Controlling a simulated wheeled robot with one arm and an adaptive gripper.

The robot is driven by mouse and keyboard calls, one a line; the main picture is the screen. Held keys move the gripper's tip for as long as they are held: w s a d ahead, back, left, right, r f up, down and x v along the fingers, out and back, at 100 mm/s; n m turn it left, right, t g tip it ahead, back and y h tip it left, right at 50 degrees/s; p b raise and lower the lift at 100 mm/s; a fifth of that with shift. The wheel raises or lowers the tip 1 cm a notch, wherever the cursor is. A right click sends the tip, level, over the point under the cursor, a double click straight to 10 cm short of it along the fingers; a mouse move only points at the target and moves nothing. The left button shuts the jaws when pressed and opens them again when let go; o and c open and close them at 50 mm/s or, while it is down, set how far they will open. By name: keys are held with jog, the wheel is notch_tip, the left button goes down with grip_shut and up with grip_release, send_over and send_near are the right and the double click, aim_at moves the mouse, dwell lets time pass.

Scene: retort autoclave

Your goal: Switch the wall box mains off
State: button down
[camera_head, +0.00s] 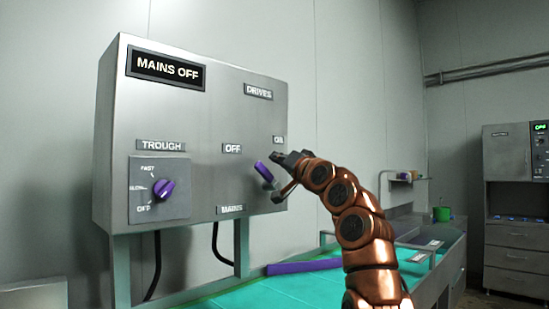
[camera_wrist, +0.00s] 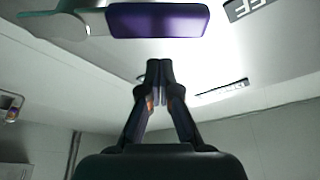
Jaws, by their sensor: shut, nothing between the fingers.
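The grey wall box (camera_head: 205,120) stands at the left and its black panel (camera_head: 165,69) reads MAINS OFF. The purple mains lever (camera_head: 263,171) is on its front, between an OFF label (camera_head: 231,148) and a partly hidden label at the upper right. The lever tilts up and left from its pivot, towards OFF. It also shows in the wrist view (camera_wrist: 157,20) at the top. My gripper (camera_head: 278,157) is at the box's right front, close beside the lever. In the wrist view my gripper's fingers (camera_wrist: 159,72) are together and empty, apart from the lever in the picture.
A trough dial (camera_head: 163,188) with a purple knob is at the box's lower left. Below is a green-topped bench (camera_head: 275,292) with a purple bar (camera_head: 303,266). A grey cabinet (camera_head: 515,210) stands at the right.

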jog(key=b+v, duration=0.4)
jog(key=v, duration=0.5)
jog(key=shift+s+d+r+b, duration=0.25)
jog(key=shift+d+b, duration=0.05)
jog(key=shift+d, duration=0.2)
